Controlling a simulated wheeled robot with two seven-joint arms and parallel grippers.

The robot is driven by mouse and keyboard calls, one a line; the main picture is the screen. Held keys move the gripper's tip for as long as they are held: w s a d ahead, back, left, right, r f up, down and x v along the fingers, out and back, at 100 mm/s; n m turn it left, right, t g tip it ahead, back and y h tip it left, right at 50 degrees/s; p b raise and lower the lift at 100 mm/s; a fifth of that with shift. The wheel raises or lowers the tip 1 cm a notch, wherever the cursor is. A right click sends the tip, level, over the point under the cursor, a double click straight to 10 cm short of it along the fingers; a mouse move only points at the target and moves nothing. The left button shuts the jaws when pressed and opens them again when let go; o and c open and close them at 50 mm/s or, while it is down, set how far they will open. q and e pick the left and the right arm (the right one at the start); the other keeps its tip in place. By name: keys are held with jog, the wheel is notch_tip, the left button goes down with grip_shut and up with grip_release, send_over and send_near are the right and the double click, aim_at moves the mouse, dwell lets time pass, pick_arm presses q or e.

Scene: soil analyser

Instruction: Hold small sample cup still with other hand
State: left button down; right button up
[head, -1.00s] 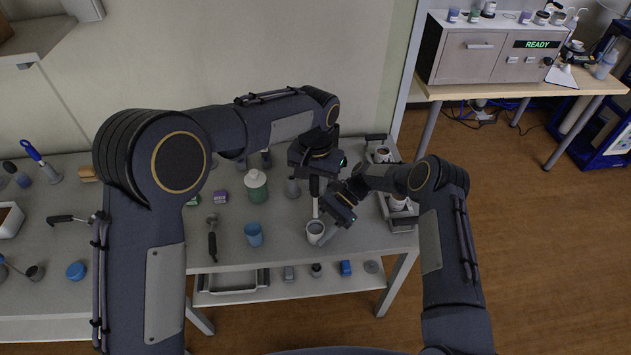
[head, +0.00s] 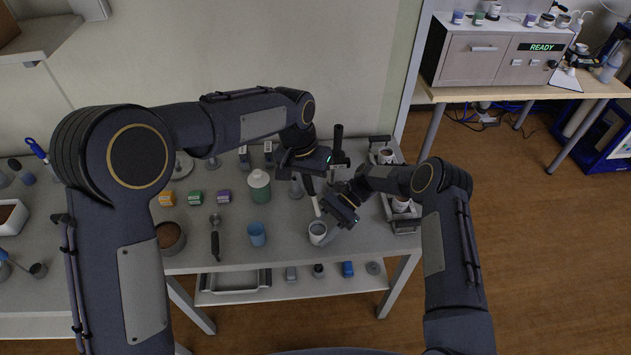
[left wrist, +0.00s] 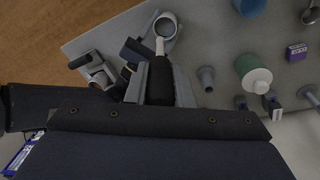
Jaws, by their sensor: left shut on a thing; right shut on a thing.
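The small sample cup (head: 317,231) is a grey-white cup near the table's front edge; it also shows at the top of the left wrist view (left wrist: 166,24). My right gripper (head: 341,215) is shut on the cup's right side. My left gripper (head: 309,177) is above and behind the cup. It is shut on a dark-handled tool (left wrist: 159,79), whose pale shaft (head: 315,204) slants down to the cup's rim. I cannot tell whether its tip is inside the cup. The right fingertips are partly hidden.
A blue cup (head: 257,233) stands left of the sample cup. A green bottle with a white lid (head: 259,187) is behind it. A dark-handled tool (head: 214,240) and a brown-filled bowl (head: 171,239) are further left. A metal tray (head: 404,222) holding cups is at right.

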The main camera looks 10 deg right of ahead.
pick_arm(q)
notch_tip(320, 180, down, 10)
jog(key=shift+f, duration=0.2)
dwell(0.8)
jog(key=shift+d, duration=0.1)
